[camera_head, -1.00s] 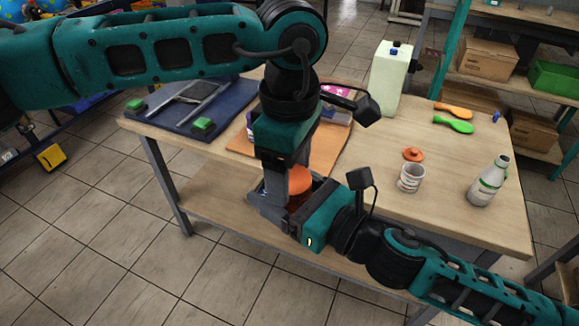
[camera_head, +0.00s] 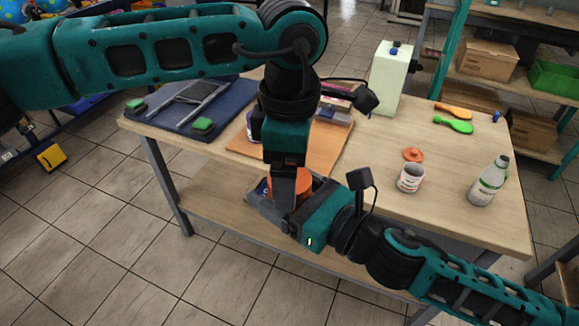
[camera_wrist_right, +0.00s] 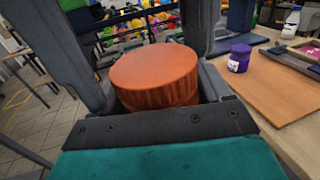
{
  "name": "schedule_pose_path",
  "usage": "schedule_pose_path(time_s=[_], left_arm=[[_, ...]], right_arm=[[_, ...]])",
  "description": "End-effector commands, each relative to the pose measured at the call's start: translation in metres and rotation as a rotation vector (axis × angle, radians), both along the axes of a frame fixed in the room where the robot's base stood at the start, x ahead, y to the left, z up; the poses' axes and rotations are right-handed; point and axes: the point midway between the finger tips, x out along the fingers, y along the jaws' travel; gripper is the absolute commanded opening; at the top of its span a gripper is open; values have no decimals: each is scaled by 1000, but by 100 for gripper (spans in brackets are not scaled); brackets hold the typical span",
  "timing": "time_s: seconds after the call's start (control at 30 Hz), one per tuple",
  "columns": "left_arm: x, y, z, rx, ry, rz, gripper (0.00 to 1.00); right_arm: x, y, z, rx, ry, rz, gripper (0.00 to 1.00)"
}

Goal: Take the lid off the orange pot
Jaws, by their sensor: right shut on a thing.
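An orange pot (camera_wrist_right: 155,78) stands between my right gripper's fingers in the right wrist view; its round orange top faces up and its ribbed side shows below. In the head view the pot (camera_head: 305,182) is mostly hidden behind the grippers, near the table's front edge. My right gripper (camera_head: 285,205) is shut on the pot from the side. My left gripper (camera_head: 286,190) points down over the pot, its near finger in front of it. The right wrist view shows its fingers apart, one on each side of the top; contact cannot be told.
An orange board (camera_head: 333,142), a purple jar (camera_wrist_right: 239,58) and a blue mat (camera_head: 170,125) lie beyond the grippers.

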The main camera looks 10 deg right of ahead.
Motion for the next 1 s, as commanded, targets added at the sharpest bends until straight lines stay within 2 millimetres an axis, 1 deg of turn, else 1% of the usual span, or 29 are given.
schedule_pose_path(time_s=[0.03, 0.07, 0.27, 0.37, 0.47, 0.6, 0.7, 0.73, 0.77, 0.87, 1.0], left_arm=[[0, 0, 0, 0, 0, 0, 90], [0, 0, 0, 0, 0, 0, 93], [0, 0, 0, 0, 0, -1, 93], [0, 0, 3, 0, -1, -1, 93], [1, 0, 13, -1, -3, -1, 93], [1, 0, 32, -1, -4, -1, 93], [0, 0, 42, 0, -1, 0, 93], [0, 0, 44, 0, -1, -1, 90], [0, 0, 46, 0, -1, -4, 90], [1, 0, 53, 0, -3, -51, 90], [1, 0, 69, 1, -3, -177, 90]], right_arm=[[0, 0, 1, 1, -2, 0, 0], [0, 0, 1, 1, -2, 0, 0], [0, 0, 1, 1, -2, 0, 0], [0, 0, 1, 1, -2, 0, 0], [0, 0, 1, 1, -2, 0, 0], [0, 0, 1, 1, -2, 0, 0], [0, 0, 1, 1, -2, 0, 0], [0, 0, 1, 1, -2, 0, 0], [0, 0, 1, 1, -2, 0, 0], [0, 0, 1, 1, -2, 0, 0], [0, 0, 1, 1, -2, 0, 0]])
